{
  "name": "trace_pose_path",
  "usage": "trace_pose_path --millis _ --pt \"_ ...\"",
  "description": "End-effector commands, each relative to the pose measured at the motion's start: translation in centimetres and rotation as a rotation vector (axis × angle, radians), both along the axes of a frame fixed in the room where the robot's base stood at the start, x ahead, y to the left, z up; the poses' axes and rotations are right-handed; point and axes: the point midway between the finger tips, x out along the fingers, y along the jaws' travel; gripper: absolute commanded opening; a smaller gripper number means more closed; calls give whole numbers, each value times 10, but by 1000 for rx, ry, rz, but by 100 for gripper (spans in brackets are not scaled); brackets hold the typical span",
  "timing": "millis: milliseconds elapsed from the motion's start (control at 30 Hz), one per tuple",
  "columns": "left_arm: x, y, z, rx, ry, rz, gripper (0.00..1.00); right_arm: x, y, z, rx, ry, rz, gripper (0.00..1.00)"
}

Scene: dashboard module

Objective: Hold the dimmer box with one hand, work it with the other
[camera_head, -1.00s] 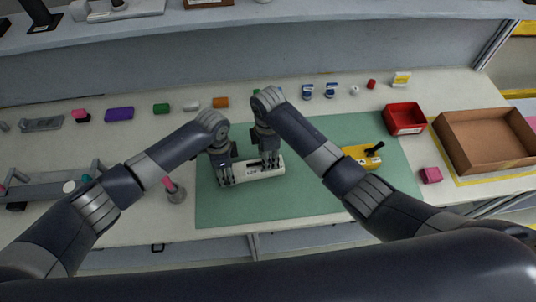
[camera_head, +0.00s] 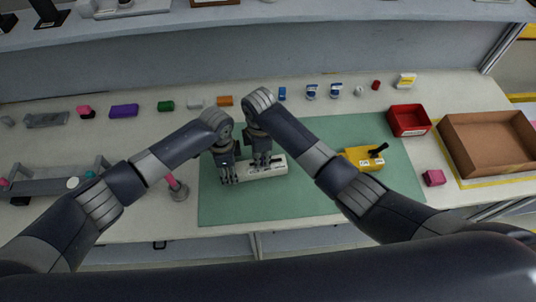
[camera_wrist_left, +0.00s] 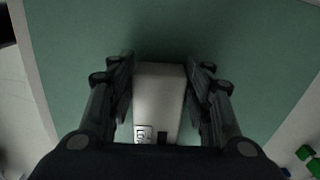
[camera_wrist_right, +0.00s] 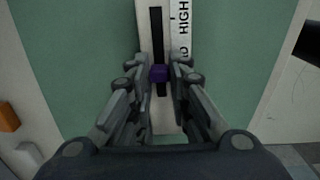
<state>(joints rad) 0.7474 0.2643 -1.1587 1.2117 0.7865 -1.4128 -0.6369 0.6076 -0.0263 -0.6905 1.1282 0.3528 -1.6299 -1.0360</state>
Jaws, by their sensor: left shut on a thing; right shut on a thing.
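The dimmer box (camera_head: 277,167) is a long white box lying on the green mat (camera_head: 310,195). My left gripper (camera_head: 229,180) is shut on its left end; in the left wrist view the white end (camera_wrist_left: 158,95) sits between the fingers. My right gripper (camera_head: 262,165) is over the middle of the box. In the right wrist view its fingers (camera_wrist_right: 160,75) are shut on a small purple slider knob (camera_wrist_right: 160,73) in a dark slot. A label beside the slot reads HIGH towards the far end. The lower part of the slot is partly hidden by the fingers.
A yellow box with a black lever (camera_head: 364,158) sits on the mat's right side. A red bin (camera_head: 408,120) and a cardboard tray (camera_head: 487,150) stand further right. Several small coloured blocks line the back. A grey stand with a pink top (camera_head: 177,188) is left of the mat.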

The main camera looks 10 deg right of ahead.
Motion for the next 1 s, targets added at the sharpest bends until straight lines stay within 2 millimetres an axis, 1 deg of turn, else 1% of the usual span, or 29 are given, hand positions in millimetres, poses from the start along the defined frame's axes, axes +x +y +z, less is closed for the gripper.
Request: trace_pose_path --millis 133,167,200,233,567,667,767,1000 --pt "-1 0 -2 0 3 -1 8 1 1 0 5 -2 1 0" --pt "-1 0 -2 0 3 -1 8 1 1 0 5 -2 1 22" --pt "-1 0 -2 0 3 -1 8 1 1 0 5 -2 1 31" --pt "-1 0 -2 0 3 -1 8 0 1 0 5 -2 1 38" --pt "-1 0 -2 -1 3 -1 8 0 0 1 3 -1 1 38" --pt "-1 0 -2 -1 3 -1 8 1 0 6 3 -2 1 38" --pt "-1 0 -1 -1 3 -1 8 1 0 19 4 -4 1 38" --pt "-1 0 -1 -1 2 -1 8 1 0 70 5 -6 2 38"
